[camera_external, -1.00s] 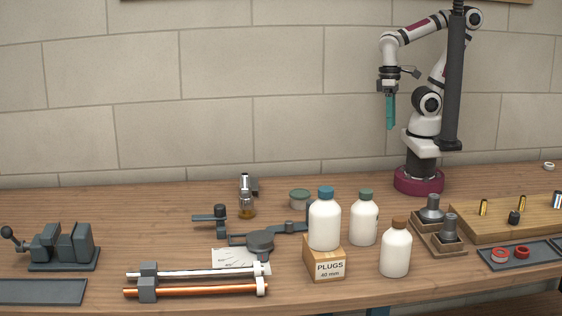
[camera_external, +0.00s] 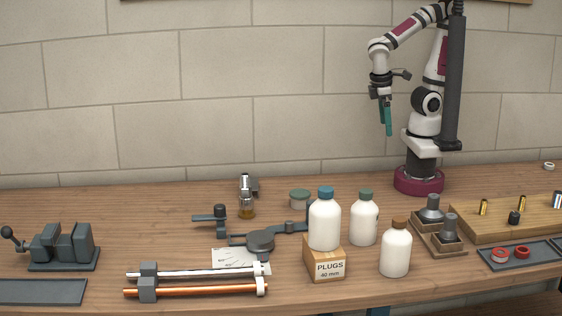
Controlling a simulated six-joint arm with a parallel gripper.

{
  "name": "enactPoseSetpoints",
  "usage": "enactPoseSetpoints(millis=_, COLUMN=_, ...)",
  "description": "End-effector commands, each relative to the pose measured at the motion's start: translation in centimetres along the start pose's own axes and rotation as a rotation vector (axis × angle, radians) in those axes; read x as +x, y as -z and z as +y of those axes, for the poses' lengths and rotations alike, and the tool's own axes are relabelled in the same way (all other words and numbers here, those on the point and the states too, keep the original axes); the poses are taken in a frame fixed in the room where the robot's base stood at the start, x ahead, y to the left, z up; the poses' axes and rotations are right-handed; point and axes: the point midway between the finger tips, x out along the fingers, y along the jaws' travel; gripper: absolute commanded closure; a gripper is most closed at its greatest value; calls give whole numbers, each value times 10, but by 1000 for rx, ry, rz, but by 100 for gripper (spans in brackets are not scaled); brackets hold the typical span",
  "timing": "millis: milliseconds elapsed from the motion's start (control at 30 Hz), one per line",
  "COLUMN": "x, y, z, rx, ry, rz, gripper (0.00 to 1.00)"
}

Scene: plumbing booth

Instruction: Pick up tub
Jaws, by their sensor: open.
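A small tub (camera_external: 300,200) with a grey-green lid stands upright on the workbench, behind the bottle with the blue cap. Its lower right side is close to that bottle in the picture. My gripper (camera_external: 388,132), with teal fingers, is open and empty. It hangs high above the bench, to the right of the tub and well apart from it, with its fingers pointing down and slightly tilted.
A blue-capped bottle (camera_external: 324,225) stands on the PLUGS box (camera_external: 324,266). A green-capped bottle (camera_external: 363,222) and a brown-capped bottle (camera_external: 396,252) stand to the right. A dark bending tool (camera_external: 260,241) lies in front of the tub. The bench behind the tub is clear.

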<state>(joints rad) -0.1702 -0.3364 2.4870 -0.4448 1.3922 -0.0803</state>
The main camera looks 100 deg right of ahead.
Motion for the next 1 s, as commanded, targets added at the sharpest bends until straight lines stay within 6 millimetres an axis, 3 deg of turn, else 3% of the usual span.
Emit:
enactPoseSetpoints(millis=100, x=16, y=49, z=2, rx=-593, ry=-427, rz=-107, gripper=0)
enactPoseSetpoints(millis=167, x=23, y=83, z=-14, rx=-918, ry=-662, rz=-147, gripper=0)
enactPoseSetpoints(millis=200, x=29, y=104, z=-32, rx=-1126, ry=-815, rz=-170, gripper=0)
enactPoseSetpoints(millis=300, x=50, y=142, z=-94, rx=-1575, ry=-1162, rz=-210, gripper=0)
enactPoseSetpoints(millis=400, x=74, y=155, z=-150, rx=-1878, ry=-1421, rz=-233, gripper=0)
enactPoseSetpoints(millis=500, x=89, y=157, z=-181, rx=-2029, ry=-1562, rz=-244, gripper=0)
enactPoseSetpoints(millis=567, x=94, y=160, z=-186, rx=-2062, ry=-1595, rz=-247, gripper=0)
enactPoseSetpoints(millis=800, x=114, y=216, z=-156, rx=-2064, ry=-1594, rz=-251, gripper=0)
enactPoseSetpoints(millis=1000, x=123, y=244, z=-143, rx=-2065, ry=-1596, rz=-245, gripper=0)
